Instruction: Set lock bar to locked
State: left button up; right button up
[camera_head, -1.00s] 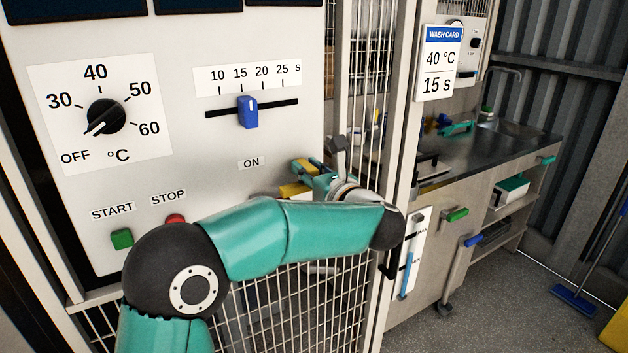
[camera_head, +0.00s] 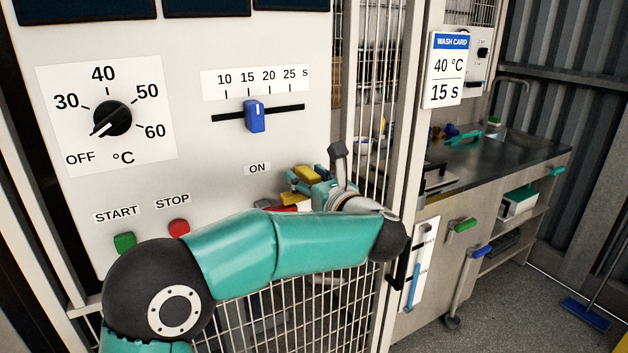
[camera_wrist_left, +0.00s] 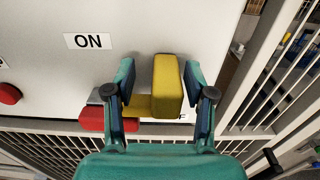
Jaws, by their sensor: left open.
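My left gripper (camera_head: 304,184) is at the lower right of the control panel, partly hidden by its own arm. In the left wrist view it (camera_wrist_left: 160,78) is open, one finger on each side of a yellow handle (camera_wrist_left: 167,87). A gap shows at the left finger; contact on the right is unclear. A yellow arm runs left from the handle, and a red block (camera_wrist_left: 93,118) is beside it. An ON label (camera_wrist_left: 88,41) is above left; another label is mostly hidden. No part is marked as the lock bar, so I cannot tell whether this handle belongs to it. My right gripper is not in view.
The panel carries a temperature dial (camera_head: 112,118), a blue time slider (camera_head: 255,116), a green start button (camera_head: 124,243) and a red stop button (camera_head: 179,228). Mesh fencing and a frame post (camera_head: 398,130) stand close right of the gripper. A sink counter (camera_head: 500,160) is beyond.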

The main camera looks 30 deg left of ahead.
pick_arm(q)
jog(key=v, duration=1.2)
jog(key=shift+w+a+f, duration=0.1)
